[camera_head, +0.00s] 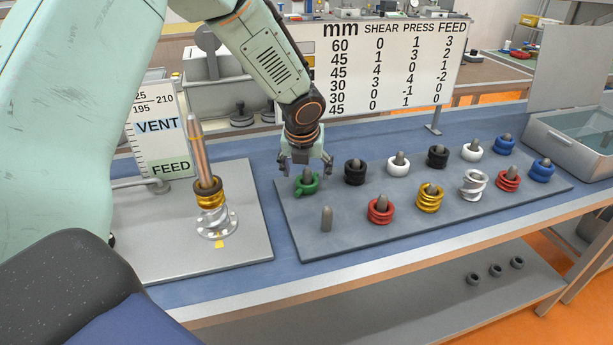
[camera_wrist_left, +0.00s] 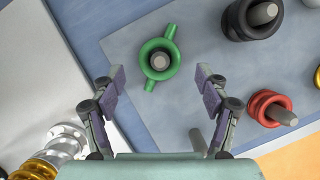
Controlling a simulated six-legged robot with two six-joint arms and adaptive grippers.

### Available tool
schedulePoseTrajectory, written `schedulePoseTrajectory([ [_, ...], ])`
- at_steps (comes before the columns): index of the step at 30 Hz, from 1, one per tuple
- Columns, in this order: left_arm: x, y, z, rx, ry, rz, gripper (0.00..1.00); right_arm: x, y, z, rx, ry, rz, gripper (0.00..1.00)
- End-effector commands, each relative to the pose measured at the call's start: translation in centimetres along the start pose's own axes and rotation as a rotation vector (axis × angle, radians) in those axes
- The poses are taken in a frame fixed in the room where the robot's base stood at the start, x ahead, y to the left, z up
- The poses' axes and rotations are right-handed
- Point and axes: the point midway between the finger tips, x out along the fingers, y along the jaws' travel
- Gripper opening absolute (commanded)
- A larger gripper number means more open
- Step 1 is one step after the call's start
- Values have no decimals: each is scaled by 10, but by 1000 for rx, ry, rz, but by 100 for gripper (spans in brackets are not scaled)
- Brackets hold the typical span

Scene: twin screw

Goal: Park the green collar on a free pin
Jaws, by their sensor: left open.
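The green collar (camera_head: 307,183) sits around a pin at the back left of the grey pin board (camera_head: 345,235). It also shows in the left wrist view (camera_wrist_left: 160,60), a ring with two lugs and the pin's top through its hole. My left gripper (camera_head: 307,168) is open and just above the green collar. In the left wrist view its two fingers (camera_wrist_left: 158,85) are spread apart with nothing between them, and the collar is beyond their tips. A bare pin (camera_head: 326,219) stands at the front left of the board. My right gripper is not in view.
Other pins hold black, white, red, yellow, silver and blue collars (camera_head: 380,211). Left of the board, a copper-coloured spindle (camera_head: 199,150) stands on a plate with brass-coloured rings around it. A number sign (camera_head: 385,65) stands behind the board. A metal bin (camera_head: 570,145) is at the right.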

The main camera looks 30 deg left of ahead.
Motion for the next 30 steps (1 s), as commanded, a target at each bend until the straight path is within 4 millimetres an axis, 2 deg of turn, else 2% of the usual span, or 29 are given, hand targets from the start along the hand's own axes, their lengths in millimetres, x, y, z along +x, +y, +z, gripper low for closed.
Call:
schedulePoseTrajectory([
  [1, -12, 0, 1, -1, -3, -2, 75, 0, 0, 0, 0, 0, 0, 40],
  [6, -45, 0, 1, 0, -4, -2, 75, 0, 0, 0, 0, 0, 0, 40],
  [13, -78, 0, 1, 0, -3, 0, 75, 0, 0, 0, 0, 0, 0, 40],
  [18, -86, 0, 0, 0, -1, -1, 75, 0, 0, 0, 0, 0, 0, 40],
  [30, -87, 0, 0, 0, -1, 0, 75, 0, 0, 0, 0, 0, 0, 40],
])
